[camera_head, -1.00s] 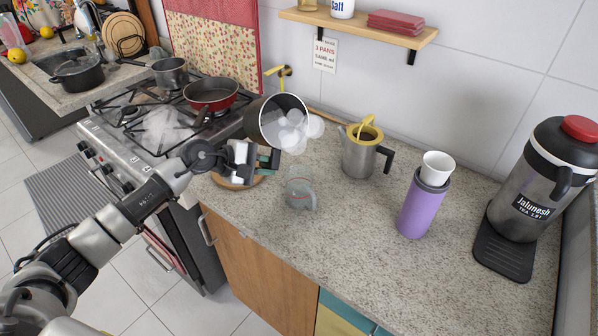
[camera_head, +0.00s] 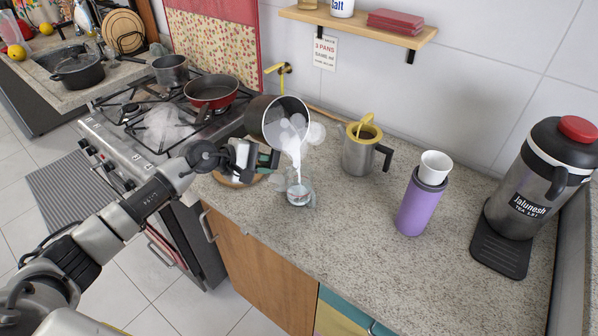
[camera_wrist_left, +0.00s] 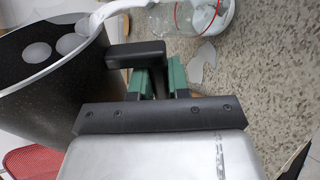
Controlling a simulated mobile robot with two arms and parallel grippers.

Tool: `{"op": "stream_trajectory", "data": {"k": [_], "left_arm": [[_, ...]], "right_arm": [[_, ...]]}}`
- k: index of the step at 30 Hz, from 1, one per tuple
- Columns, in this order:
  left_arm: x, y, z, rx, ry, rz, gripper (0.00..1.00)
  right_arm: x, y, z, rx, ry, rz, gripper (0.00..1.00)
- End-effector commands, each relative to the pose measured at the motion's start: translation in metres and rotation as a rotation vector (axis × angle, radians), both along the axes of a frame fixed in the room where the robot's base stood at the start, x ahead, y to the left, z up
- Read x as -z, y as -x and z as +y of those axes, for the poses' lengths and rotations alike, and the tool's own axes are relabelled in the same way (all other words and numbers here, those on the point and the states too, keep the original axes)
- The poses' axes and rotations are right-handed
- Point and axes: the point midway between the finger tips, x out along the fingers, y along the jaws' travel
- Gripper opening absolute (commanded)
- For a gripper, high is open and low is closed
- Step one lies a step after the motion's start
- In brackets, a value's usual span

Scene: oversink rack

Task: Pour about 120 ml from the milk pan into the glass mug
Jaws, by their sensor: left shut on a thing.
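The milk pan (camera_head: 257,116) is dark outside with a bright rim and is tilted to the right, held above the counter. My left gripper (camera_head: 265,158) is shut on its black handle; the left wrist view shows the green finger pads (camera_wrist_left: 160,80) around the handle. A white stream runs from the pan's rim down into the glass mug (camera_head: 299,195), which stands upright on the counter below. In the left wrist view, the mug (camera_wrist_left: 224,14) has a red line and white liquid inside; its exact level is unclear. My right gripper is out of view.
A steel pot with yellow lid (camera_head: 358,157), a purple bottle with white cup (camera_head: 416,212) and a large dispenser (camera_head: 518,195) stand to the right. A round wooden board (camera_head: 232,180) lies beneath the gripper. A red pan (camera_head: 211,92) sits on the stove.

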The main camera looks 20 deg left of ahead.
Motion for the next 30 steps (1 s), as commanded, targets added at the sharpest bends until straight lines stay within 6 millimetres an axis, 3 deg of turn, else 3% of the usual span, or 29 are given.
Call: {"op": "stream_trajectory", "data": {"k": [30], "left_arm": [[-0.0007,-0.0054,0.0049,-0.001,-0.062,-0.046,0.00]], "right_arm": [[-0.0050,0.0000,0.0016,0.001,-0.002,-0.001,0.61]]}}
